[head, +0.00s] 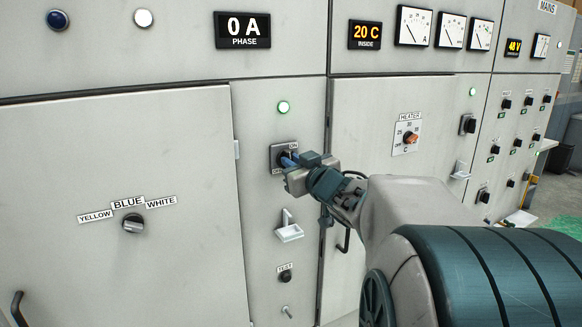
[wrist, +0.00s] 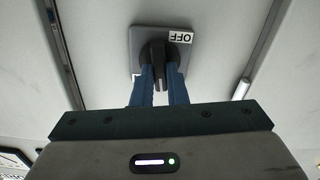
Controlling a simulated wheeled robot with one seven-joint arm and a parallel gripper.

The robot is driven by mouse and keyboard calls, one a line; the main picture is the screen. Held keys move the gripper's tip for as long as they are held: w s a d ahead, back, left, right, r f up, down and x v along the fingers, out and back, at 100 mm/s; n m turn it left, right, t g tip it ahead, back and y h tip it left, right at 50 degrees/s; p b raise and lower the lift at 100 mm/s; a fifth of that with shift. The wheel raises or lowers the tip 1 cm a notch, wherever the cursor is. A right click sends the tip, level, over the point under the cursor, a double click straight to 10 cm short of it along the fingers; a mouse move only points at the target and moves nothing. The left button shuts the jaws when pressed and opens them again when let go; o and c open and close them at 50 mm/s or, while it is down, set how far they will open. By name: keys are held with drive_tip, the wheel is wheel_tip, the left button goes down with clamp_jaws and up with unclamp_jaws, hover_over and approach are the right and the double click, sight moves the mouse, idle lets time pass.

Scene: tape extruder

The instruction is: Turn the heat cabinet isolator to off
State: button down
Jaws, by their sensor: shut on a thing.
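A rotary isolator switch with a black knob on a grey square plate (head: 276,151) is on the narrow cabinet panel in the middle of the head view. My gripper (head: 290,160) reaches it from the right and covers part of it. In the wrist view, the plate (wrist: 139,40) carries an upside-down OFF label (wrist: 181,37) at its upper right. The black knob (wrist: 158,55) has its grip bar upright in the picture. The blue fingers of my gripper (wrist: 161,76) are shut on the bar, one on each side. Another label at lower left is mostly hidden.
A lit green lamp (head: 283,107) is above the switch. Below it are a small white tray with a padlock (head: 289,231) and a TEST knob (head: 285,276). A heater dial (head: 410,138) and a similar black switch (head: 467,124) are to the right. A door handle is close beneath my arm.

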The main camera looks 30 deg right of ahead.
drive_tip(key=shift+a+f+n+b, duration=0.1)
drive_tip(key=shift+f+n+b, duration=0.1)
drive_tip(key=shift+n+b, duration=3)
drive_tip(key=shift+a+f+n+b, duration=0.15)
drive_tip(key=shift+n+b, duration=1.4)
drive_tip(key=shift+n, duration=3.45)
drive_tip(key=c, duration=1.4)
unclamp_jaws()
drive_tip(key=shift+r, duration=0.1)
drive_tip(key=shift+c, duration=0.2)
